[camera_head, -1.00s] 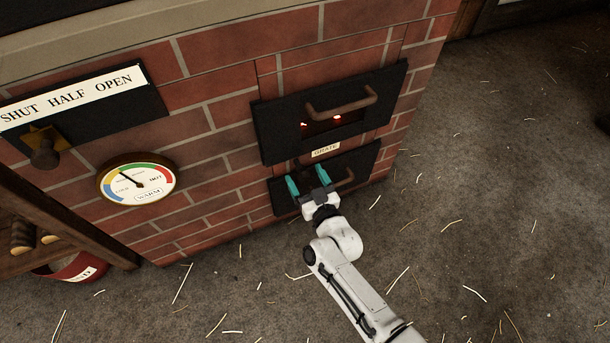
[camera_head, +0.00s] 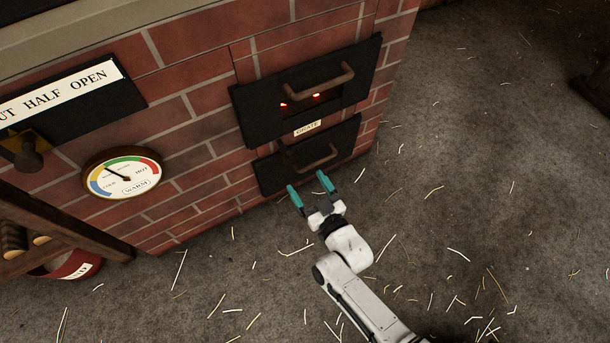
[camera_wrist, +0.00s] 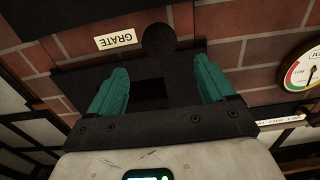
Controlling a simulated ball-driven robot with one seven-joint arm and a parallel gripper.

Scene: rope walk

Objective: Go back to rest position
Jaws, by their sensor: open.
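My gripper (camera_head: 311,190) is open and empty, its two teal fingers spread apart in front of the lower black door (camera_head: 285,176) of the brick furnace. In the head view it looks clear of that door's curved brown handle (camera_head: 322,160). The upper black door (camera_head: 247,119) has its own handle (camera_head: 318,80) and a slot with a red glow. A "GRATE" label (camera_head: 307,128) sits between the doors. In the wrist view the open fingers (camera_wrist: 158,90) point toward the dark door front, and the label (camera_wrist: 115,40) is upside down.
The brick furnace (camera_head: 195,107) fills the upper left. A dial gauge (camera_head: 122,174) and a "HALF OPEN" plate (camera_head: 60,90) are on its wall. A wooden rack (camera_head: 60,222) and a red bucket (camera_head: 75,266) stand at left. The straw-strewn floor (camera_head: 480,180) at right is mostly free.

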